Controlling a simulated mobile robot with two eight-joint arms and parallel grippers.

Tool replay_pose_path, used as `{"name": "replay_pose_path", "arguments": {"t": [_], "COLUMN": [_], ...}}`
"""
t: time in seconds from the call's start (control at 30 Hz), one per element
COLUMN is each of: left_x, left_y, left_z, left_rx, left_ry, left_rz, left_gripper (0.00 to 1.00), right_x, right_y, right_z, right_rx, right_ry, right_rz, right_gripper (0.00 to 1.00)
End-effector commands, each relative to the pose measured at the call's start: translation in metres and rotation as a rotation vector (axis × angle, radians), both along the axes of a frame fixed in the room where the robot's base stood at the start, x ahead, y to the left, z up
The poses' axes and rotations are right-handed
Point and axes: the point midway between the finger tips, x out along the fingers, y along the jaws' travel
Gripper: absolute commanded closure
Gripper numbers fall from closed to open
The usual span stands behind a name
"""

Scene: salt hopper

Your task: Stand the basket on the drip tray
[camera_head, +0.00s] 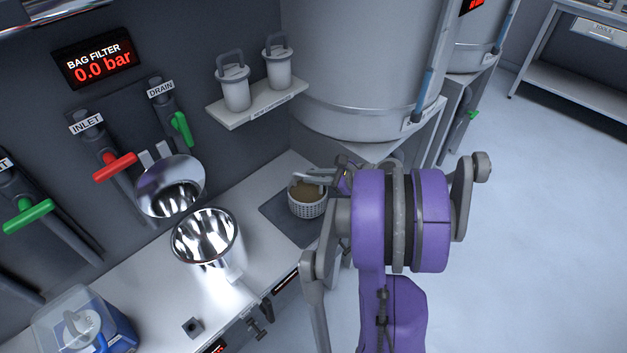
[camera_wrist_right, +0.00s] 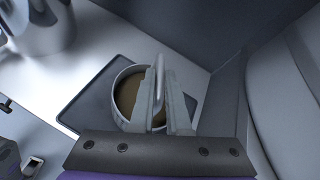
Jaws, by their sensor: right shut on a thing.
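The basket (camera_head: 307,206) is a small white perforated cup with brown contents and an upright handle. It is at the dark grey drip tray (camera_head: 272,211) at the right end of the counter, and appears upright on or just over it; I cannot tell if it touches. My right gripper (camera_head: 325,176) is shut on the basket's handle. In the right wrist view the basket (camera_wrist_right: 123,91) shows below the fingers (camera_wrist_right: 163,100), with the drip tray (camera_wrist_right: 85,98) around it. The fingers hide part of the basket. My left gripper is not in view.
A shiny steel housing (camera_head: 208,240) stands open left of the tray, with its round lid (camera_head: 171,187) raised behind. A blue box with a clear cover (camera_head: 83,325) is at the front left. A wall shelf (camera_head: 259,104) holds two white lidded cups. A large steel hopper (camera_head: 362,65) stands behind.

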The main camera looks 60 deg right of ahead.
Motion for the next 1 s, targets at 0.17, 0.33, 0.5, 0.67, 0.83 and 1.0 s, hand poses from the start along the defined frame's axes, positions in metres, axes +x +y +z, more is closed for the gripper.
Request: {"name": "replay_pose_path", "arguments": {"t": [0.17,0.33,0.5,0.67,0.83,1.0], "left_x": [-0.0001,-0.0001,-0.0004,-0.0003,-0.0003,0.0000], "left_y": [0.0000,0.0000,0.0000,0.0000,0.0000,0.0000], "left_z": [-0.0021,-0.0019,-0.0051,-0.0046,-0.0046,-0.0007], "left_rx": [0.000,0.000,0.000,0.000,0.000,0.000], "left_ry": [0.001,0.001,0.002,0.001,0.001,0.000], "left_rz": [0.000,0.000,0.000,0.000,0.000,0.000], "left_gripper": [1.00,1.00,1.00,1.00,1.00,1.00], "right_x": [0.0002,0.0003,0.0001,0.0001,0.0002,0.0002], "right_y": [0.0001,0.0002,0.0001,0.0002,0.0002,0.0002], "right_z": [-0.0084,-0.0079,-0.0118,-0.0111,-0.0110,-0.0068], "right_rx": [0.001,0.000,0.000,0.000,0.000,0.000], "right_ry": [-0.002,-0.002,0.000,0.000,0.000,-0.001], "right_rz": [-0.001,0.000,0.000,0.000,0.000,0.000], "right_gripper": [1.00,1.00,0.80,0.56,0.56,0.56]}}
